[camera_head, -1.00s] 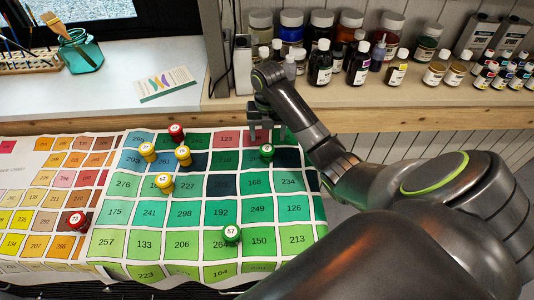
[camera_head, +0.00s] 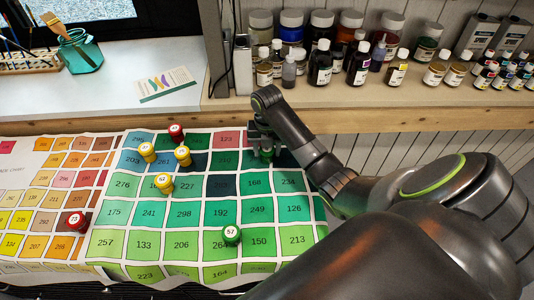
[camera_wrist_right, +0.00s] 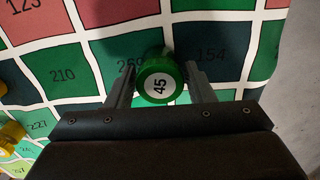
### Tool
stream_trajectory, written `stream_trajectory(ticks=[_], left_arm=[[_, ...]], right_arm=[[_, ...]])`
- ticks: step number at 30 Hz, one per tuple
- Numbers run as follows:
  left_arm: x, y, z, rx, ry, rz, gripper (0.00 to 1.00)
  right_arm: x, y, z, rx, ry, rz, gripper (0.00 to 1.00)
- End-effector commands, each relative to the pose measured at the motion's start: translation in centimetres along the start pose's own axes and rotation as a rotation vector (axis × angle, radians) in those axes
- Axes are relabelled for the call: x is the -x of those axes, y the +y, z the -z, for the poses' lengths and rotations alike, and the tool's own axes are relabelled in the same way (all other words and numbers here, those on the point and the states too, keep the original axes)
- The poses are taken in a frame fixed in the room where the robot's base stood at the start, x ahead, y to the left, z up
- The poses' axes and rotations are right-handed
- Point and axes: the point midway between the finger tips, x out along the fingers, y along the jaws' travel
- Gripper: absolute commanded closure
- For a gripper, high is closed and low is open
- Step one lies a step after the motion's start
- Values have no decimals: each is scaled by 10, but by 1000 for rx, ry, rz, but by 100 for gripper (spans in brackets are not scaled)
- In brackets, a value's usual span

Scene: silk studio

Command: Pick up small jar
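A small jar with a green lid marked 45 (camera_wrist_right: 158,80) stands on the colour chart (camera_wrist_right: 112,10). In the head view this green jar (camera_head: 267,152) is mostly hidden by my right gripper. My right gripper (camera_head: 262,152) is low over the chart's far right part. In the right wrist view its two fingers (camera_wrist_right: 160,85) are open, one on each side of the jar, with narrow gaps beside the lid. My left gripper is not in view.
Other small jars stand on the chart: green 57 (camera_head: 231,234), yellow 52 (camera_head: 164,183), two more yellow ones, a red one (camera_head: 176,132) and red 73 (camera_head: 76,221). A wooden shelf (camera_head: 400,118) with bottles runs behind.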

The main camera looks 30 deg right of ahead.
Motion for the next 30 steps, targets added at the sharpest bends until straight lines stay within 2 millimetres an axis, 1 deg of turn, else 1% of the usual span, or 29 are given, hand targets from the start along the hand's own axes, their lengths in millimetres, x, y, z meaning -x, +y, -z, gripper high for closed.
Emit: stream_trajectory(ticks=[1, 6, 7, 13, 16, 20, 23, 24, 25, 30], left_arm=[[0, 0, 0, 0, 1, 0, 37], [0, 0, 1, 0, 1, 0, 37], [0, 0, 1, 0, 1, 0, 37], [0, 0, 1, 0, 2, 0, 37], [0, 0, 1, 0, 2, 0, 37], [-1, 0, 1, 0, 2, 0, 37], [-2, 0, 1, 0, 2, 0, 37], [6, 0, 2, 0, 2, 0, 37], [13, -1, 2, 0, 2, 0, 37], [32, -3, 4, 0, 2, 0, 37]], right_arm=[[0, 0, 0, 0, 0, 0, 58], [0, 0, 0, 0, 0, 0, 81], [1, 0, 0, 0, -1, 0, 83], [1, 0, 0, 0, -1, 0, 83], [7, 0, -1, 0, -4, -2, 83], [27, 0, -1, 0, -5, -2, 83], [51, 0, -2, 1, -8, -3, 83], [62, 0, -1, -1, -3, 0, 83], [67, 0, 0, -1, -1, 0, 83], [87, 0, 0, -1, 0, 0, 83]])
